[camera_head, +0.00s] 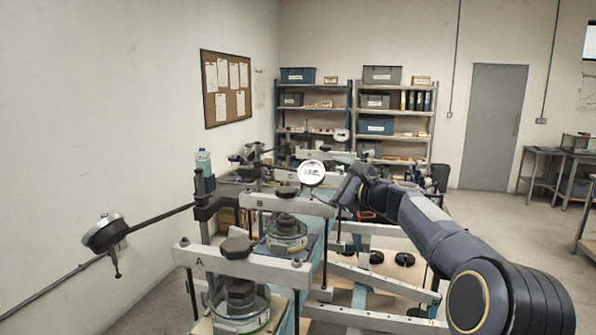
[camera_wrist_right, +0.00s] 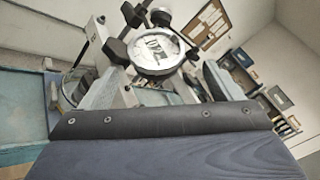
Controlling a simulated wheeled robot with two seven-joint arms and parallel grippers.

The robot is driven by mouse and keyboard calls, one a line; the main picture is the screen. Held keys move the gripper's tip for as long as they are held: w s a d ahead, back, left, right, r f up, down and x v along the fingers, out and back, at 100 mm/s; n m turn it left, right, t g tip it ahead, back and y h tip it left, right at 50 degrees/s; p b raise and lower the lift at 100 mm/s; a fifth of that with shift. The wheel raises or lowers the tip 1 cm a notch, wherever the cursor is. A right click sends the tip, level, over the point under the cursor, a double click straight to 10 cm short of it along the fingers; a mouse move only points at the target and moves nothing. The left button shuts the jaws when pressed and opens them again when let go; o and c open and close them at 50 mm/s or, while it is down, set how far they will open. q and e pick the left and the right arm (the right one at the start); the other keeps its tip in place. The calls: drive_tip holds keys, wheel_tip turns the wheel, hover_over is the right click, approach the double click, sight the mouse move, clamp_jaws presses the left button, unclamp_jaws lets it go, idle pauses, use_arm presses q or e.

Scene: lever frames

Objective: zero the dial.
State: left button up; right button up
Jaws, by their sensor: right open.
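A round white-faced dial gauge (camera_head: 311,173) stands above the lever frame marked B, near the middle of the head view. My left gripper is not in view.
Lever frame A (camera_head: 240,265) stands in front, with a dark weight (camera_head: 240,292) over a glass dish. Frame B's beam (camera_head: 290,204) lies just behind it. A slotted metal rail (camera_head: 375,279) and black discs are at right. Shelves (camera_head: 390,115) stand far back.

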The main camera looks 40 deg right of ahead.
sight(309, 172)
drive_tip(key=shift+w+a+y, duration=0.15)
drive_tip(key=shift+y, duration=0.25)
drive_tip(key=shift+w+a+r, duration=0.1)
drive_tip(key=shift+w+a, duration=0.05)
drive_tip(key=shift+w, duration=0.15)
drive_tip(key=shift+w+r+p, duration=0.15)
drive_tip(key=shift+w+p, duration=0.2)
drive_tip(key=shift+p, duration=0.1)
drive_tip(key=w+p, duration=0.1)
drive_tip(key=w, duration=0.2)
drive_tip(key=w+p, duration=0.1)
drive_tip(key=w, duration=0.1)
drive_tip(key=shift+w+a+p, duration=0.35)
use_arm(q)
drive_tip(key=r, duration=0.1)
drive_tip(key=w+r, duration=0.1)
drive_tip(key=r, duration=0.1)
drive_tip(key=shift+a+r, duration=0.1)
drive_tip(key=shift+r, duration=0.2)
use_arm(e)
drive_tip(key=shift+w, duration=0.2)
